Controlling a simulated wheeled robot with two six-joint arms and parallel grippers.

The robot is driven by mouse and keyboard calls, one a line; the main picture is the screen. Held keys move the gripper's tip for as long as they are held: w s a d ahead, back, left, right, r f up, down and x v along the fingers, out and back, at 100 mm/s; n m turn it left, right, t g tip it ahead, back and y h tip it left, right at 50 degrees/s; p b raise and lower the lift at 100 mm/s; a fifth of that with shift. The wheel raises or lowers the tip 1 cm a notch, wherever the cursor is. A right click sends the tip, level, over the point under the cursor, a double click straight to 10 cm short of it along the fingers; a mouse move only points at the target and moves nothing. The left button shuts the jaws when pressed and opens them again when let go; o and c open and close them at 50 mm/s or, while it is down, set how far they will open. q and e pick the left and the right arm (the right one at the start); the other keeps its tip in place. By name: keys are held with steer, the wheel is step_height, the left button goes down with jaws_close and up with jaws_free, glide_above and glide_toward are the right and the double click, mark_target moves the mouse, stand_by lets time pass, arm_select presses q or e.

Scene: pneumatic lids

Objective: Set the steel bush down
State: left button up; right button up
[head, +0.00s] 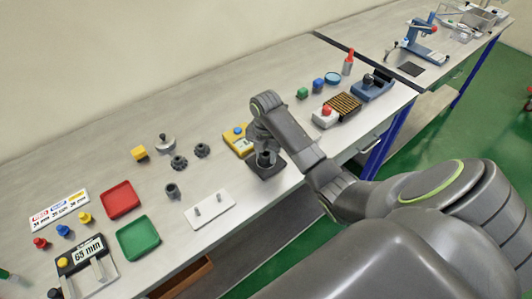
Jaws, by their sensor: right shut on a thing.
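My right gripper (265,156) points down just above a dark square plate (280,168) near the front edge of the bench. It is shut on a small grey part that I take to be the steel bush. The fingers hide most of the bush, and I cannot tell whether it touches the plate. My left gripper is not in view.
A yellow box (234,145) stands close left of the gripper. A white plate with two pins (211,211), dark knobs (179,162), a red tray (120,200) and a green tray (138,238) lie further left. A red-buttoned box (325,118) stands right.

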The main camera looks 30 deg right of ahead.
steer(key=shift+f, duration=0.1)
steer(key=o, duration=1)
steer(key=shift+o, duration=0.2)
step_height(320, 180, up, 6)
steer(key=shift+f, duration=0.15)
step_height(320, 180, up, 7)
steer(key=p, duration=0.6)
steer(key=shift+f+p, duration=0.2)
steer(key=shift+p, duration=0.2)
